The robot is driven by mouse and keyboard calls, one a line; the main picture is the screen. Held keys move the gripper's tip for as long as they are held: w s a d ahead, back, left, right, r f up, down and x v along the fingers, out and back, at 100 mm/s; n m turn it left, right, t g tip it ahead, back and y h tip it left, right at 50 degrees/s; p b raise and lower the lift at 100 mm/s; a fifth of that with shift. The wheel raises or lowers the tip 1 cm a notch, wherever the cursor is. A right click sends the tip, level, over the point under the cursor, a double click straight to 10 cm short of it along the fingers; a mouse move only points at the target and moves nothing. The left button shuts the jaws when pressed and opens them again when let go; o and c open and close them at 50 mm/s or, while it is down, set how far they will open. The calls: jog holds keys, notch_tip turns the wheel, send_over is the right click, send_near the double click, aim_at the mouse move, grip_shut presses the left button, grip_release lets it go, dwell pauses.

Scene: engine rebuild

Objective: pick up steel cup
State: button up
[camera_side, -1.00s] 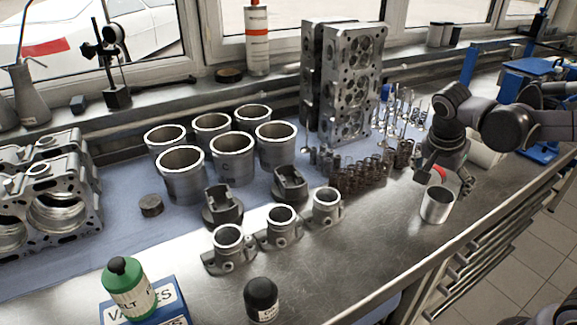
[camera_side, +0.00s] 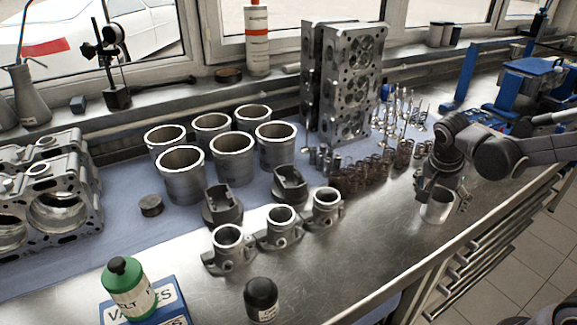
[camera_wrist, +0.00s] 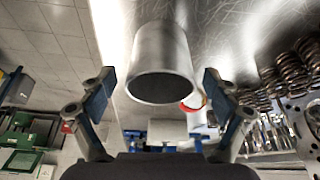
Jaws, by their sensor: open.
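The steel cup (camera_side: 437,209) stands upright on the metal bench near its front edge, at the right in the side view. In the wrist view the cup (camera_wrist: 160,62) fills the upper middle, its dark mouth facing the camera. My gripper (camera_side: 441,199) is at the cup, with its fingers to either side of it in the side view. In the wrist view my gripper (camera_wrist: 157,80) is open, one finger left and one right of the cup, with visible gaps between. The far side of the cup is partly hidden by the gripper.
Several valve springs (camera_side: 360,170) stand left of the cup, and a cylinder head (camera_side: 347,85) stands behind them. Several intake fittings (camera_side: 281,222) sit further left. A blue stand (camera_side: 524,78) is at the back right. Bare bench lies to the left of the cup.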

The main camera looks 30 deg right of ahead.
jog(key=c, duration=1.3)
jog(key=shift+r, duration=0.2)
